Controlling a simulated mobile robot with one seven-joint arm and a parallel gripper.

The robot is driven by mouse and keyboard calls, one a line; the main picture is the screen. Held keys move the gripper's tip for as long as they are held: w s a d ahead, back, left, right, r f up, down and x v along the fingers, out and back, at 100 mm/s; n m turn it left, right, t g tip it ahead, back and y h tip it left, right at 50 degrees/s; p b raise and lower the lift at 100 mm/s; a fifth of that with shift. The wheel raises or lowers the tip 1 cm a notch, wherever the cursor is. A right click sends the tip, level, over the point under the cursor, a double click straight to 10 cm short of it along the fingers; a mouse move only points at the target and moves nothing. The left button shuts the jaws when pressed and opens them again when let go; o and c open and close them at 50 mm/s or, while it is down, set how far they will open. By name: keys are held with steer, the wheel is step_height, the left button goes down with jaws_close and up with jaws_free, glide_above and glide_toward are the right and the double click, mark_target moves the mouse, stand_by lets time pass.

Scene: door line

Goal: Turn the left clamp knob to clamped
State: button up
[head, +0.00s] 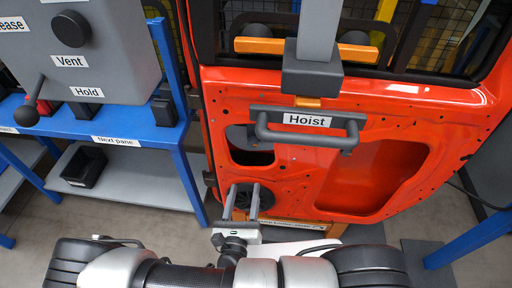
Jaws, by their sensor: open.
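My gripper (243,188) is open in the lower middle, its two fingers pointing up the picture in front of the red door panel (400,97). A round dark disc (266,198) on the door's lower left shows behind and between the fingers; whether they touch it is unclear. No knob is readably marked as the left clamp knob. Two dark rounded parts, one left (261,31) and one right (356,38), sit by the orange bar (262,46) at the door's top. I cannot tell whether these are clamp knobs or how they are set.
The grey Hoist handle (350,133) hangs in front of the door. A grey control box (120,45) with a dark knob and a lever stands upper left above a blue bench (130,128). A black bin (84,168) sits on its shelf. Floor shows between bench and door.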

mark_target(253, 145)
steer(key=w+d, duration=0.1)
steer(key=w, duration=0.4)
steer(key=w+d+b, duration=0.1)
steer(key=w, duration=0.5)
steer(key=w+d+b, duration=0.1)
steer(key=w, duration=0.5)
steer(key=shift+d, duration=0.1)
steer(key=c, duration=1.1)
steer(key=shift+o, duration=0.2)
